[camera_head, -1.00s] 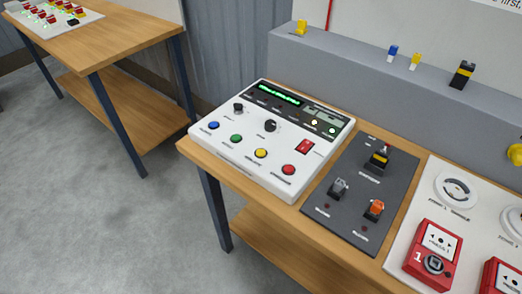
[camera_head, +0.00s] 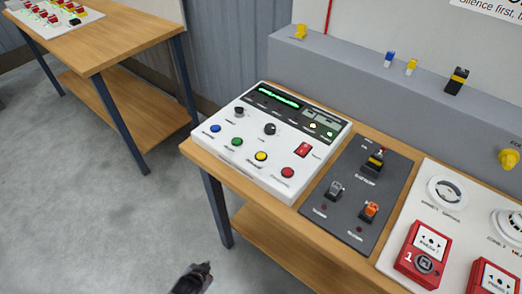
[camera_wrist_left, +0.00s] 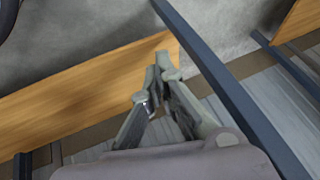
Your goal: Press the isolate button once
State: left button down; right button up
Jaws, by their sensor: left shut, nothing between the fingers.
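The white control panel (camera_head: 262,148) lies on the wooden table. Along its front edge are a blue button (camera_head: 215,128), a green button (camera_head: 237,142), a yellow button (camera_head: 261,156) and a red button (camera_head: 287,172). Their labels are too small to read surely, so I cannot tell which is the isolate button. My left gripper (camera_head: 204,268) is low in front of the table, over the floor, apart from the panel. In the left wrist view its fingers (camera_wrist_left: 160,72) are together with nothing between them. My right gripper is not in view.
A dark switch plate (camera_head: 355,195) lies right of the panel. Beyond it is a white board (camera_head: 395,258) with red call points (camera_head: 422,255). A grey ledge (camera_head: 350,75) runs behind. Another wooden table (camera_head: 110,45) stands at the back left. The floor between is clear.

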pick_arm(q)
jog(key=w+d+r+m+t+h+p, duration=0.1)
jog(key=w+d+r+m+t, duration=0.35)
jog(key=r, duration=1.05)
jog(key=w+d+r+t+p, duration=0.15)
jog(key=w+r, duration=0.65)
jog(key=r, duration=0.8)
jog(key=w+d+r+m+t+h+p, duration=0.15)
jog(key=w+d+r+m+t, duration=0.35)
jog(key=r, duration=1)
jog(key=w+d+r+m+g+h, duration=0.1)
jog(key=d+r+m+h, duration=1.05)
jog(key=r+m, duration=0.35)
jog(key=s+d+f+m+g+h+p, duration=0.1)
jog(key=s+d+m+g+h, duration=0.3)
jog(key=m+g, duration=0.65)
jog(key=w+a+f+m+y, duration=0.3)
jog(key=a+f+m+y, duration=0.1)
jog(key=f+m+y, duration=0.1)
jog(key=w+a+f+m+g+y, duration=0.1)
jog(key=w+a+f+m+y, duration=0.2)
jog(key=m, duration=0.7)
notch_tip(320, 180, down, 4)
jog(key=shift+w+a+r+y, duration=0.15)
jog(key=shift+a+y, duration=0.55)
jog(key=shift+y, duration=0.3)
